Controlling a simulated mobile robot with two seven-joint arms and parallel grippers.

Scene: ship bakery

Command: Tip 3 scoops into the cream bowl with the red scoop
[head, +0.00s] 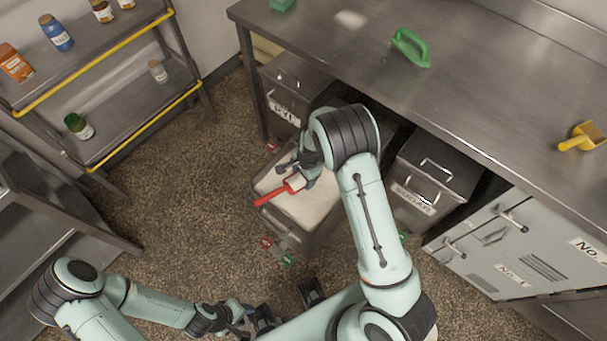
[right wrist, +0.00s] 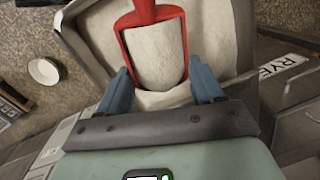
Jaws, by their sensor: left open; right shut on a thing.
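The red scoop (head: 273,197) is in my right gripper (head: 306,170), over an open bin (head: 287,228) of pale flour under the bench. In the right wrist view the scoop (right wrist: 127,50) is filled with pale flour, and the gripper's blue fingers (right wrist: 162,90) stand on both sides of it. I cannot tell whether the scoop still touches the flour. A small round cream-white bowl (right wrist: 44,72) shows at the left of the right wrist view; I cannot pick it out in the head view. My left gripper (head: 250,316) is open and low at the bottom of the head view, away from the bin.
Lidded bins stand on both sides, one labelled RYE (head: 285,108) and another (head: 420,190) at right. A shelf rack (head: 120,95) with jars stands left. Open floor lies between.

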